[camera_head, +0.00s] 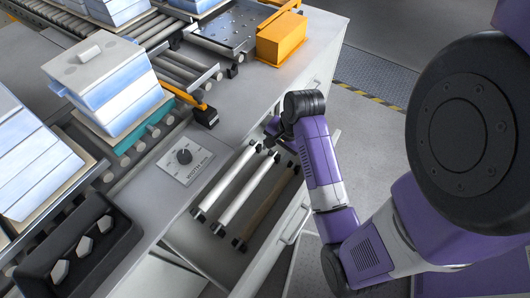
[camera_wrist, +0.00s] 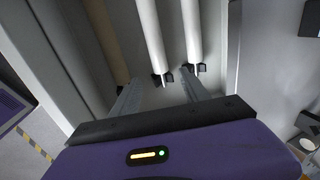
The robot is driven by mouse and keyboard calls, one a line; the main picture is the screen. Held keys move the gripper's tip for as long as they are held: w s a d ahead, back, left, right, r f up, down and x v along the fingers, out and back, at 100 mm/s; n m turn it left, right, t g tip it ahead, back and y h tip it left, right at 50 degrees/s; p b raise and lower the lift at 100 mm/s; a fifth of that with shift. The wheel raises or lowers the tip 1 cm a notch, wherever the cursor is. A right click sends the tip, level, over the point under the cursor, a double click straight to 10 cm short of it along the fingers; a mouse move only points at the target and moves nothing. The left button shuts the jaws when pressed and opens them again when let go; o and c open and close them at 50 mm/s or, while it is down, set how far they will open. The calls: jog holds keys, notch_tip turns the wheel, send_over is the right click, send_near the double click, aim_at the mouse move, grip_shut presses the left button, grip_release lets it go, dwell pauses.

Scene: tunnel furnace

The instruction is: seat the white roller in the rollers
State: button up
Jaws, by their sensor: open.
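Two white rollers lie side by side in an open drawer, the left one (camera_head: 224,180) and the middle one (camera_head: 248,192), with dark holders at their ends. They also show in the wrist view, the middle one (camera_wrist: 151,35) and its neighbour (camera_wrist: 192,32). My gripper (camera_head: 272,132) is over the drawer's far end, its fingers partly hidden. In the wrist view my gripper (camera_wrist: 160,88) is open and empty, with the middle white roller's near end in line between its fingers. The conveyor's rollers (camera_head: 178,68) run along the upper left; I cannot make out an empty seat among them.
A brown roller (camera_head: 270,206) lies beside the white ones in the drawer (camera_head: 296,222). White-and-blue boxes (camera_head: 104,75) on trays stand on the conveyor.

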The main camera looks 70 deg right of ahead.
aim_at(270, 160)
jog(key=shift+x, duration=3.9)
grip_shut()
jog(key=shift+r+p, duration=3)
jog(key=shift+r, duration=1.5)
